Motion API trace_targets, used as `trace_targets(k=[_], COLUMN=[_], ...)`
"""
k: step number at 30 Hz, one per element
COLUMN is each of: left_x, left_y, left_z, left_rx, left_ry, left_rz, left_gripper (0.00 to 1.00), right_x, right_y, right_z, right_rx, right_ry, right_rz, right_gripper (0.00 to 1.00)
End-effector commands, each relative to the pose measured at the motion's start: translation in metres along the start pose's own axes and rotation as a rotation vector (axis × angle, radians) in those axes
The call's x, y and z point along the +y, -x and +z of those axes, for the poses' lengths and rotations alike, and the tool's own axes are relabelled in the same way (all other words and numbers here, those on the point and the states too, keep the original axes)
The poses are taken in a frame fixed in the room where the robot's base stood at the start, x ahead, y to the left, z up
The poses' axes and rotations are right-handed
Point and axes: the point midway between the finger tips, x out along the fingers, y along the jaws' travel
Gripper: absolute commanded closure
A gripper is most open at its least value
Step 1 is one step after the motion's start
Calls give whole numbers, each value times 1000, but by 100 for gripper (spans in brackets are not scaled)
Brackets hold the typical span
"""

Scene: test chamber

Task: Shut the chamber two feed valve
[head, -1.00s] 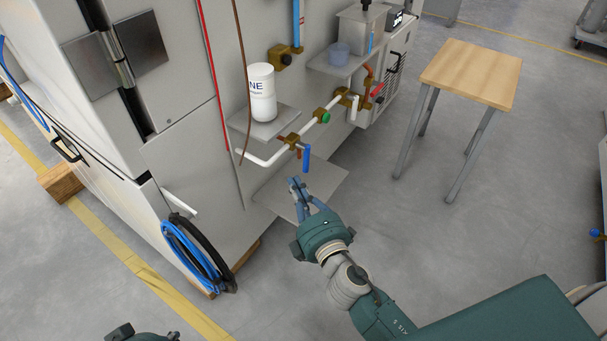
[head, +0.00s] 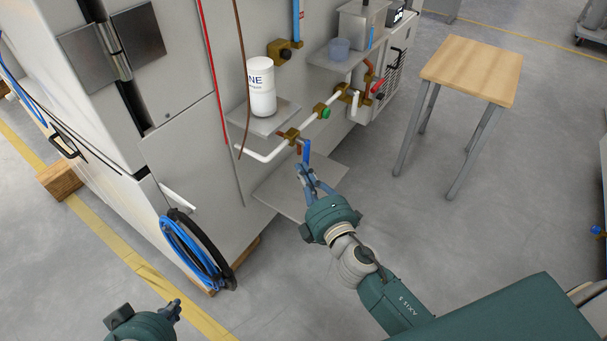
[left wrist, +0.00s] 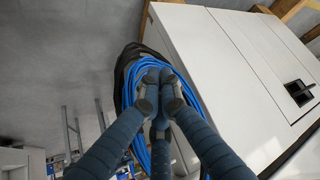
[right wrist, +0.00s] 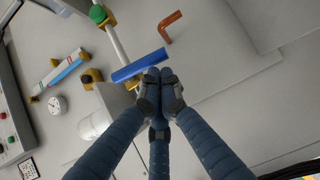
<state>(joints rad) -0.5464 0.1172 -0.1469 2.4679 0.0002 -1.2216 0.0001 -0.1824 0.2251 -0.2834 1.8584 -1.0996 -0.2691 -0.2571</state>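A valve with a blue lever handle (head: 306,152) sits on the white feed pipe (head: 262,156) low on the chamber's side. I cannot read which chamber it serves. The lever hangs down and lies across the pipe; it shows large in the right wrist view (right wrist: 140,65). My right gripper (head: 303,168) is just below the lever, fingertips together. In the right wrist view the fingertips (right wrist: 160,76) overlap the lever's lower edge; I cannot tell whether they touch. My left gripper (head: 177,305) is shut and empty at the lower left, away from the valves.
A green knob (head: 325,114) and a red lever (head: 377,86) are further along the piping. A white bottle (head: 262,92) stands on a shelf (head: 286,112) above the pipe. A lower plate (head: 277,195) juts out below. Hose coils (head: 190,250) hang at left. A table (head: 470,72) stands right.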

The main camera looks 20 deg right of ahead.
Motion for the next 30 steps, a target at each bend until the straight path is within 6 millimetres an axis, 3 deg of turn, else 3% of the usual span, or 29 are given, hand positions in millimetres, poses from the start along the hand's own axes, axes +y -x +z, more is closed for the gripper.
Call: trace_targets(k=[7,15,21,30], left_x=[8,17,20,20], left_y=[-4,19,32,33], left_z=[-72,-142,-163,-164], left_rx=[291,594,691,694], left_ry=[-5,-6,-5,-5], left_rz=[16,34,40,40], left_gripper=[100,100,100,100], right_x=[-4,-4,-2,-1], right_y=[-3,-6,-8,-8], right_z=[4,8,9,10], right_rx=[0,-1,-2,-3], right_ry=[32,68,80,81], right_rz=[24,48,55,57], right_gripper=[100,100,100,100])
